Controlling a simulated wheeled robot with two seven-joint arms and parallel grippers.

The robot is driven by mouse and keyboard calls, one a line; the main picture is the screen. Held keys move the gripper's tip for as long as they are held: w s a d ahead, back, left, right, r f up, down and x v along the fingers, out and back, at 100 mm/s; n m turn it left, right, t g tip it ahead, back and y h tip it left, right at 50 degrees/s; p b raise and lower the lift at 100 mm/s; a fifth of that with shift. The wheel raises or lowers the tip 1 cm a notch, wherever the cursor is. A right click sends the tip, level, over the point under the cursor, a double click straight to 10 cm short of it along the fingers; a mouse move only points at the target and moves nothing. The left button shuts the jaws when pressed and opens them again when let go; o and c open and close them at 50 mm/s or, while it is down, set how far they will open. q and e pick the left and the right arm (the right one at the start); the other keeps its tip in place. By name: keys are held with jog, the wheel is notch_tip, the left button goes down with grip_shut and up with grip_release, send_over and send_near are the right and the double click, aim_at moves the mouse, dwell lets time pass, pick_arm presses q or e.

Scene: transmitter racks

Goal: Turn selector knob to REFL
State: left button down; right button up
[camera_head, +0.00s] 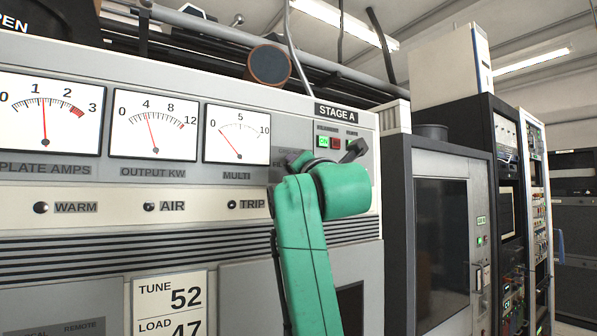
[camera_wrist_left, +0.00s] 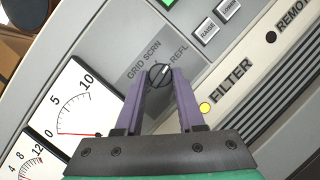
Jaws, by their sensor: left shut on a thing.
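The selector knob (camera_wrist_left: 160,75) is a small dark round knob with a pale pointer mark, on a grey panel between the labels GRID SCRN and REFL (camera_wrist_left: 180,56). Its mark slants up and to the right in the wrist view, roughly toward the REFL side; it is too small to read exactly. My left gripper (camera_wrist_left: 160,82) has its two purple fingers on either side of the knob and is shut on it. In the head view my green left wrist covers the knob. My right gripper is in neither view.
The MULTI meter (camera_head: 237,134) reads near zero; it also shows in the wrist view (camera_wrist_left: 75,108). RAISE (camera_wrist_left: 207,32) and LOWER buttons and a yellow FILTER lamp (camera_wrist_left: 205,108) lie close to the fingers. Dark racks (camera_head: 441,230) stand to the right.

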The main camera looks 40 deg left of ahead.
pick_arm(q)
jog(key=shift+s+r+m+h, duration=0.15)
jog(key=shift+m+h, duration=0.15)
jog(key=shift+m, duration=0.6)
jog(key=c, duration=0.5)
grip_release()
jog(key=shift+d, duration=0.1)
jog(key=b+v, duration=0.7)
jog(key=v, duration=0.7)
jog(key=shift+s+d, duration=0.15)
jog(key=shift+s, duration=0.05)
